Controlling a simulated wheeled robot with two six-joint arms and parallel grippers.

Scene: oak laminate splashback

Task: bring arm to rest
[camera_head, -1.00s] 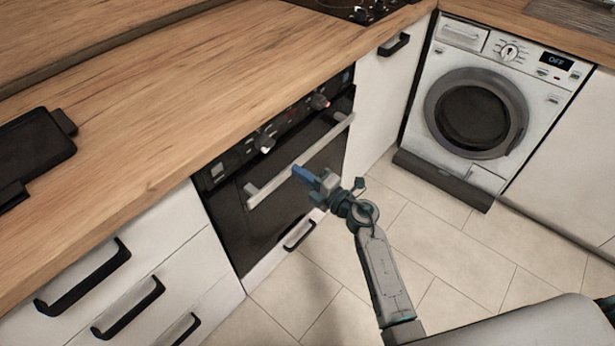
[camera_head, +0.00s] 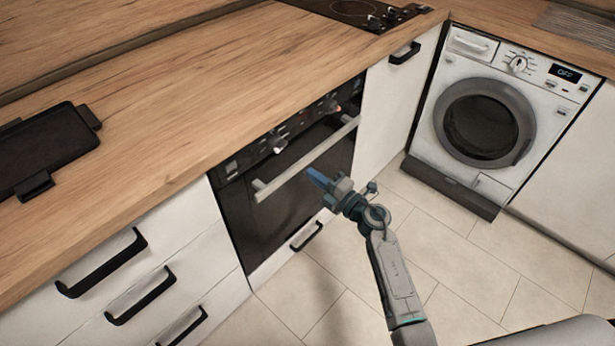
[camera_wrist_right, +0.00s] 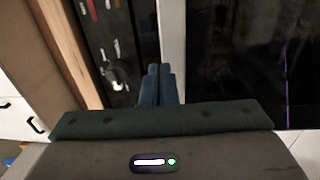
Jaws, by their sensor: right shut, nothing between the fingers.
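My right gripper (camera_head: 318,178) is in front of the oven, its blue fingers pointing toward the oven handle (camera_head: 300,165). In the head view its tips appear close beside the handle; whether they touch it cannot be told. In the right wrist view the two blue fingers (camera_wrist_right: 157,84) are together with nothing between them. The black oven (camera_head: 275,215) is closed. My right arm (camera_head: 395,275) reaches in from the lower right. My left gripper is in neither current view.
A wooden worktop (camera_head: 190,90) runs above white drawers (camera_head: 150,270) with protruding black handles. A black tray-like griddle (camera_head: 45,145) lies on it at left. A washing machine (camera_head: 485,120) showing OFF stands at the back right. The tiled floor (camera_head: 430,250) between is clear.

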